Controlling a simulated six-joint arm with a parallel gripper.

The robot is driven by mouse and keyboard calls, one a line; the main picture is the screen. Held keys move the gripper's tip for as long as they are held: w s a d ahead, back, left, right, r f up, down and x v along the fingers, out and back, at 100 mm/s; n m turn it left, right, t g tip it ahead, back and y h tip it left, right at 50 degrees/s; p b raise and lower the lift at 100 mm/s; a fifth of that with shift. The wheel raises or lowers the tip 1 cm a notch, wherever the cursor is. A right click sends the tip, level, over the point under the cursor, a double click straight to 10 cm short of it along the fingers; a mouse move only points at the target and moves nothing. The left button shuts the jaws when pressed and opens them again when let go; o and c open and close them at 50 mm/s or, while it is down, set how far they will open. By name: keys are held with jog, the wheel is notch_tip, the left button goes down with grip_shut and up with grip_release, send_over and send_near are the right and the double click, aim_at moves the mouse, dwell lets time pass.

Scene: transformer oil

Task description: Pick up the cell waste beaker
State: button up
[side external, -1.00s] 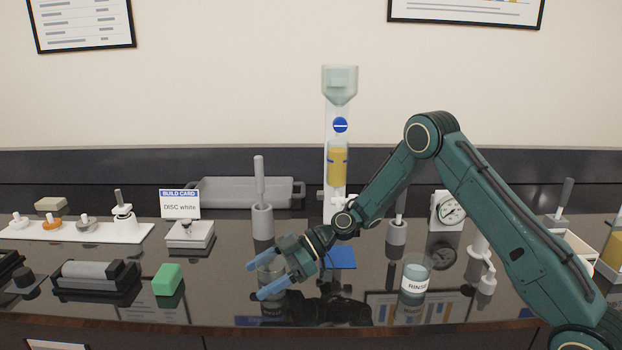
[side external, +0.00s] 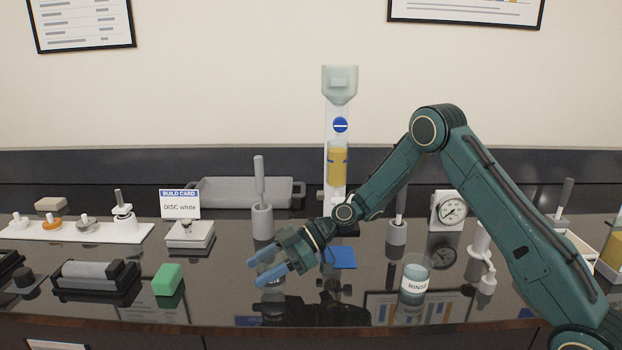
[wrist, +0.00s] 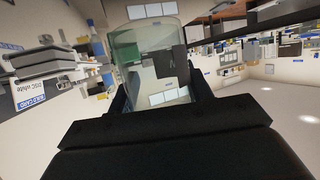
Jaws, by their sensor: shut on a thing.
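The cell waste beaker, a clear glass vessel (side external: 270,268), is between the blue fingers of my gripper (side external: 257,272) in the side view. It is small and partly hidden by the fingers there, and appears slightly above the dark bench. In the wrist view the clear beaker (wrist: 153,62) fills the space between the dark fingers, with a dark patch on its side. My gripper is shut on it.
A beaker labelled RINSE (side external: 415,279) stands to the right. A green block (side external: 168,280) and a black holder (side external: 96,277) are to the left. A blue mat (side external: 340,257) lies behind, near a tall column with yellow liquid (side external: 338,168). The bench front is clear.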

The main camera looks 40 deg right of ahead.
notch_tip(320, 180, up, 18)
dwell(0.5)
dwell(0.3)
jog(key=o, duration=0.4)
jog(key=c, duration=0.4)
jog(key=shift+t, duration=0.3)
